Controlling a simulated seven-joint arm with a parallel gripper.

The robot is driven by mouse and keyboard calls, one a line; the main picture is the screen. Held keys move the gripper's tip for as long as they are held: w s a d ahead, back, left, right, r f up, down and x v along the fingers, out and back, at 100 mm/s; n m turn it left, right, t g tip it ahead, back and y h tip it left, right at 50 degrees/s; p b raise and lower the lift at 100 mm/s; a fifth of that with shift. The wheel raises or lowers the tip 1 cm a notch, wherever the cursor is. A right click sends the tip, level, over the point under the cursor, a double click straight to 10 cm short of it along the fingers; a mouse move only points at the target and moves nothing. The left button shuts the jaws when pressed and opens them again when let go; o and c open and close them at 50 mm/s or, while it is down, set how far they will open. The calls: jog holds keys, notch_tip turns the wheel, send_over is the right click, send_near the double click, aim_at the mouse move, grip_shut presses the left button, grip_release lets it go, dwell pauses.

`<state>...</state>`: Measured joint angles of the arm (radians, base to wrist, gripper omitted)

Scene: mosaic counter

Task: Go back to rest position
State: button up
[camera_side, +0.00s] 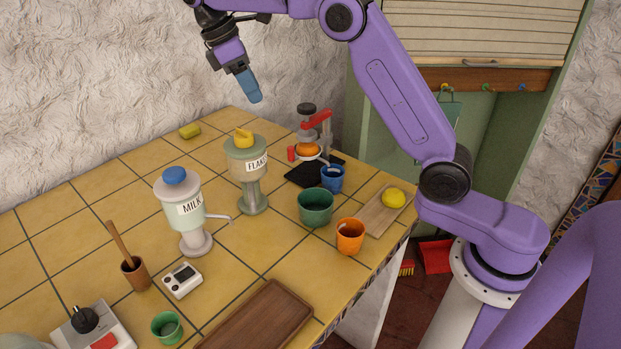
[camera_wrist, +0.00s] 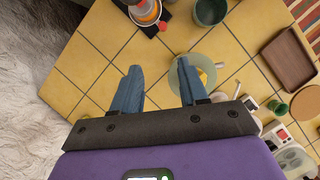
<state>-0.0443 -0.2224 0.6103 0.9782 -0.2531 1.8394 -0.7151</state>
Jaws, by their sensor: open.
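My gripper (camera_side: 250,88) hangs high above the back of the tiled counter in the side view, clear of everything on it. In the wrist view its two blue fingers (camera_wrist: 159,72) stand apart with only counter tiles between them, so it is open and empty. The flakes dispenser (camera_side: 246,170) stands upright below and in front of it. The milk dispenser (camera_side: 185,212) stands farther left. My arm is raised and bent over the counter's right side.
A green bowl (camera_side: 315,207), an orange cup (camera_side: 350,236), a blue cup (camera_side: 332,178) and a juicer (camera_side: 308,140) stand at the right. A lemon (camera_side: 393,197) lies on a wooden board (camera_side: 377,218). A brown tray (camera_side: 262,318) lies in front. The white wall (camera_side: 80,80) rises behind.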

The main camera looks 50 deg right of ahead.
jog(key=s+a+f+n+t+y, duration=0.1)
jog(key=s+a+f, duration=0.15)
jog(key=s, duration=0.65)
jog(key=s+a+f+n+t+y, duration=0.1)
jog(key=s+a, duration=0.2)
jog(key=s, duration=0.6)
jog(key=s+d+f+y, duration=0.1)
jog(key=s+d+f, duration=0.2)
jog(key=s, duration=0.6)
jog(key=s+d+f+y, duration=0.1)
jog(key=s+d+f, duration=0.2)
jog(key=s, duration=0.7)
jog(key=shift+d+f+t, duration=0.3)
jog(key=shift+d+f, duration=0.1)
jog(key=shift+f, duration=0.35)
